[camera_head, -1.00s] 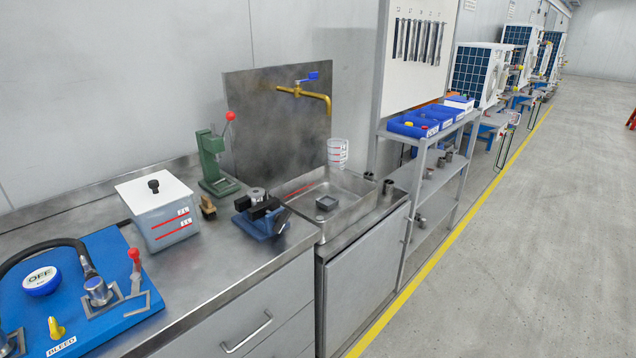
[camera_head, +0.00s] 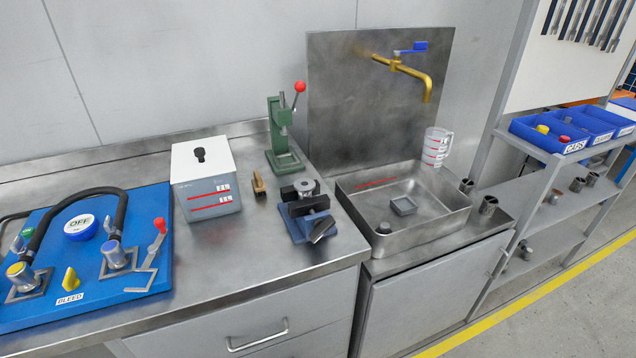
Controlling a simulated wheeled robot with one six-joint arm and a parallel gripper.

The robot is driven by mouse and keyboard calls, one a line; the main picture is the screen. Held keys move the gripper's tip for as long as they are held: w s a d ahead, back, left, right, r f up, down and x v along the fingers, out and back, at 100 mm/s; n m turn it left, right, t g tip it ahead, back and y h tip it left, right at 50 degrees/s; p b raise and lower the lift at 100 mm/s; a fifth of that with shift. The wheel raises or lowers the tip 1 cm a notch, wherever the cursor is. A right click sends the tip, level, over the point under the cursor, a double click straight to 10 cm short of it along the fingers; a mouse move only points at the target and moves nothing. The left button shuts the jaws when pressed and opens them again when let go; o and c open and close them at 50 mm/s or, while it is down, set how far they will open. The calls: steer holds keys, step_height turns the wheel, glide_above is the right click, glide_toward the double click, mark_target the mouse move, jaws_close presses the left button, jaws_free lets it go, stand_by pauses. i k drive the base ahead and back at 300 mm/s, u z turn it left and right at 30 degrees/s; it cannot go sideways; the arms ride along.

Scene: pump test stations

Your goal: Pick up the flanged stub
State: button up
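A small blue vise (camera_head: 310,228) with black jaws stands on the steel bench, left of the sink. A round grey metal piece with a wider, flange-like rim (camera_head: 304,186) sits upright at the vise's jaws; it may be the flanged stub, but I cannot be sure. My gripper is not in view.
A white lidded box (camera_head: 205,178), a green press (camera_head: 283,140) and a blue hose panel (camera_head: 140,222) stand on the bench. The sink (camera_head: 430,222) holds a small square grey piece (camera_head: 404,206) beneath a brass tap (camera_head: 412,72). A shelf rack with blue bins (camera_head: 540,136) stands right.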

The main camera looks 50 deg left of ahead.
mark_target(304, 186)
steer(key=u, duration=0.3)
steer(key=i, duration=0.65)
steer(key=u, duration=1.05)
steer(key=i, duration=0.55)
steer(key=u, duration=0.5)
